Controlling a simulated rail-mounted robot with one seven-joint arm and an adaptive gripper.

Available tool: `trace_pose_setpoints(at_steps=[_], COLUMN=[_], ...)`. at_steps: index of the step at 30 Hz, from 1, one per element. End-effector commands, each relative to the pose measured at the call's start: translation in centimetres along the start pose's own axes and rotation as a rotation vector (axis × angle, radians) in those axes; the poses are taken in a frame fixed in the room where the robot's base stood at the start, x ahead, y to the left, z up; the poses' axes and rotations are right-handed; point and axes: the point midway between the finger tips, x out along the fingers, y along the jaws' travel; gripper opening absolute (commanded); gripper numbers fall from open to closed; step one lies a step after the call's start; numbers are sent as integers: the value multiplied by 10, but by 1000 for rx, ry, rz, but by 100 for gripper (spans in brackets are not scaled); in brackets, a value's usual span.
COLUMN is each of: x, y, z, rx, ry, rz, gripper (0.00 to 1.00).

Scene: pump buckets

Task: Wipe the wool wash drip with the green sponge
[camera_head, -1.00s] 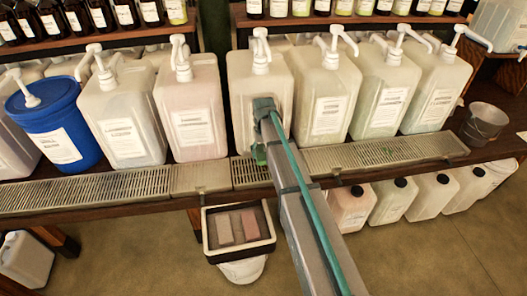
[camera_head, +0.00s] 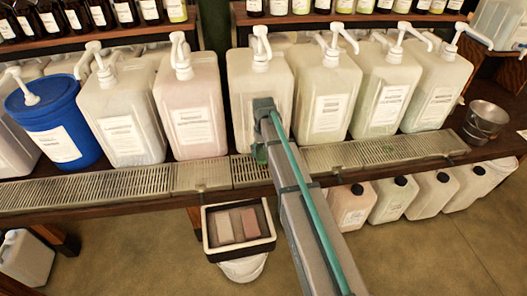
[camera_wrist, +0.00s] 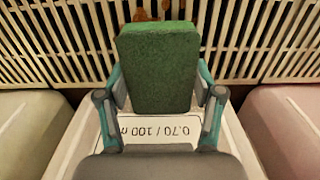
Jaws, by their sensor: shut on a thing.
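My gripper (camera_wrist: 160,95) is shut on the green sponge (camera_wrist: 157,65), with a finger on each side of it in the wrist view. The sponge stands out past the fingertips over the slatted drip grate (camera_wrist: 60,40). An orange-brown drip (camera_wrist: 146,12) shows on the slats just beyond the sponge's far end, partly hidden by it. I cannot tell whether the sponge touches the grate. In the head view, a small green part of the sponge (camera_head: 260,153) shows beside my arm, in front of the middle white jug (camera_head: 240,100). My arm hides most of the gripper there.
White pump jugs (camera_head: 190,110) and a blue pump bucket (camera_head: 58,130) line the shelf behind the grate. A metal pail (camera_head: 485,120) stands at the right. A tray (camera_head: 238,247) with two blocks sits below. A jug label (camera_wrist: 160,130) lies under my gripper in the wrist view.

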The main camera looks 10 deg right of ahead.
Motion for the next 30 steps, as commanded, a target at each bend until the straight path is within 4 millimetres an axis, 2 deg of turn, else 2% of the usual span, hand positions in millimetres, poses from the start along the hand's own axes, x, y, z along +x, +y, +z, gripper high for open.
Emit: trace_pose_setpoints(at_steps=[23, 30], x=[12, 12], y=[0, 0], z=[0, 14], rx=[0, 0], ry=[0, 0], rz=[0, 0], gripper=[52, 52])
